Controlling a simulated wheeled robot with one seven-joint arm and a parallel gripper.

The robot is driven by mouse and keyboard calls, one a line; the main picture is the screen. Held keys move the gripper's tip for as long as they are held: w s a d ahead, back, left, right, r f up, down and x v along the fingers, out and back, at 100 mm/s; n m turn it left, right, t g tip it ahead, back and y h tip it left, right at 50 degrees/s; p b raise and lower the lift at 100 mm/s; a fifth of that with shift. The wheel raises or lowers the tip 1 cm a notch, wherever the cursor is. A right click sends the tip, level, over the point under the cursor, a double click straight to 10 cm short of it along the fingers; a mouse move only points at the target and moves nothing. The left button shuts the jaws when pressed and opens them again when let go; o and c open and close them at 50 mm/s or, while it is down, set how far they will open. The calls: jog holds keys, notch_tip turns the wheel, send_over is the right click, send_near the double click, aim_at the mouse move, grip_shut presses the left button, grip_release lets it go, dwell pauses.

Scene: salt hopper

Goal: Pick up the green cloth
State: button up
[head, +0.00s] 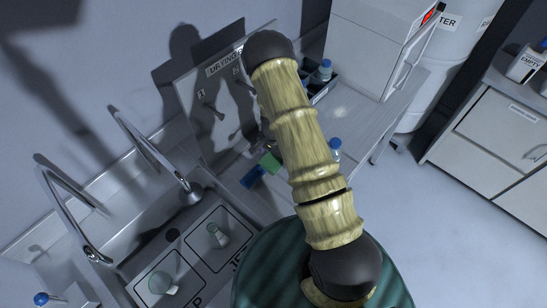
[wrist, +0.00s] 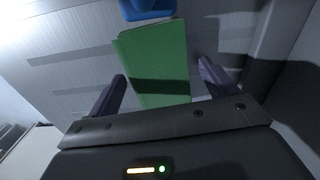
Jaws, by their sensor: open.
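The green cloth (wrist: 158,60) lies flat on a light grey surface in the wrist view, in front of my gripper (wrist: 162,82). The two dark fingers are open, one on each side of the cloth's near part, and appear apart from it. A dark shadow band crosses the cloth. In the head view the cloth (head: 270,163) is a small green patch on the counter beside the sink, partly hidden by my arm.
A blue object (wrist: 148,8) touches or nearly touches the cloth's far end; it also shows in the head view (head: 252,177). A drying board (head: 205,95) stands behind. A blue-capped bottle (head: 334,150) stands right of my arm.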

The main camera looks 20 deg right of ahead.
aim_at(273, 157)
dwell(0.4)
jog(key=c, duration=1.1)
jog(key=shift+o, duration=0.2)
notch_tip(273, 157, up, 10)
jog(key=b, duration=0.3)
jog(key=shift+o, duration=1.4)
jog(key=shift+c, duration=1.1)
jog(key=shift+a, duration=0.1)
